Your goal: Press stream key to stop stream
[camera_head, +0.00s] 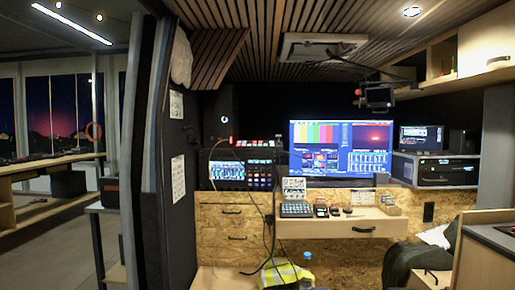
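My gripper is not in view. A wooden desk (340,229) with a drawer stands at the back of the van. On it lies a grey control panel (296,210) with rows of small keys. Beside it to the right are several small dark devices, one with reddish keys (321,210). A large screen (341,150) above the desk shows colour bars, a red picture and blue panels. Which key is the stream key is too small to tell from here.
A dark wall partition (180,150) stands at left, close to me. A yellow high-visibility vest (287,273) and a dark bag (415,262) are low in front of the desk. Cables hang by the left side of the desk. A counter (490,238) stands at right.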

